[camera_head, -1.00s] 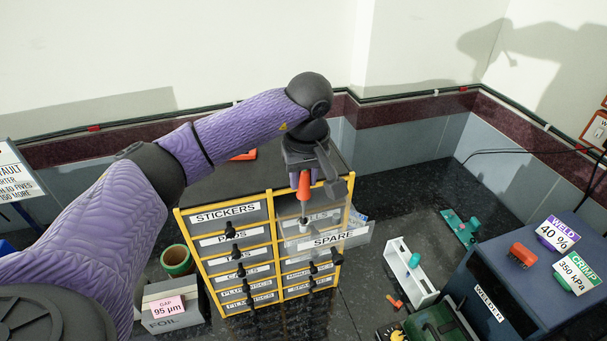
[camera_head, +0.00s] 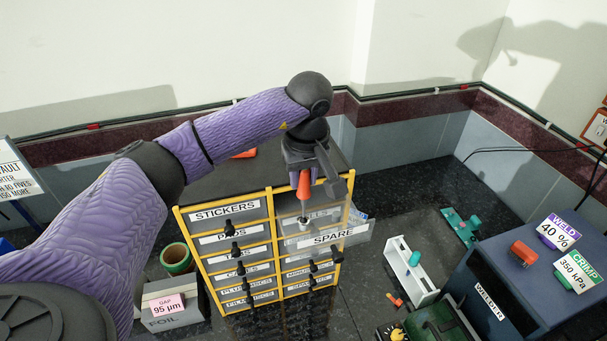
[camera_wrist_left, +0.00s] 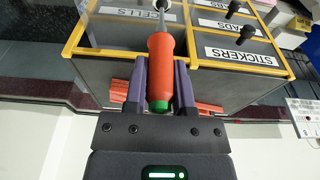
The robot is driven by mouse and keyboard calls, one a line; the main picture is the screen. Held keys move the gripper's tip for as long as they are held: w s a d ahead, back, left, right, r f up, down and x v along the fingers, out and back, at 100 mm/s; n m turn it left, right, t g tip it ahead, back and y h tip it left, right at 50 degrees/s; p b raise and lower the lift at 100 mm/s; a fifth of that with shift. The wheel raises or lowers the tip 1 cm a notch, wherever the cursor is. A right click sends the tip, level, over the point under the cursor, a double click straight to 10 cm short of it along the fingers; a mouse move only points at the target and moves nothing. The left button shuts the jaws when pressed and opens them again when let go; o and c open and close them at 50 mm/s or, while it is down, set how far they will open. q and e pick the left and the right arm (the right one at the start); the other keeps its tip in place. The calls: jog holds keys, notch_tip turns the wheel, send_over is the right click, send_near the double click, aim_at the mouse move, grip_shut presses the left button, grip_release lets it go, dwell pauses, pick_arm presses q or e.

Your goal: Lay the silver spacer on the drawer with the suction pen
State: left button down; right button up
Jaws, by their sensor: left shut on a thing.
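My left gripper (camera_head: 305,180) is shut on the suction pen (camera_head: 304,190) and holds it tip down over the right column of the drawer cabinet. In the left wrist view the pen's orange handle (camera_wrist_left: 161,65) sits between the purple fingers, with a green end and a thin grey shaft. A small pale, shiny piece shows at the pen's tip; I cannot tell whether it is the silver spacer. The clear drawer marked SPARE (camera_head: 355,236) stands pulled out below and beside the tip. I cannot tell whether the tip touches it. My right gripper is not in view.
The yellow-framed cabinet (camera_head: 271,250) has several labelled drawers with dark knobs. A grey FOIL box (camera_head: 176,319) and a green-rimmed pot (camera_head: 176,260) stand at its left. A white holder (camera_head: 413,272) and the dark blue welder (camera_head: 520,280) stand at the right on the dark bench.

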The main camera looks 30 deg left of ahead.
pick_arm(q)
jog(key=shift+f, duration=0.15)
dwell(0.5)
jog(key=shift+r+p, duration=2.55)
jog(key=shift+r, duration=0.8)
jog(key=shift+f, duration=0.1)
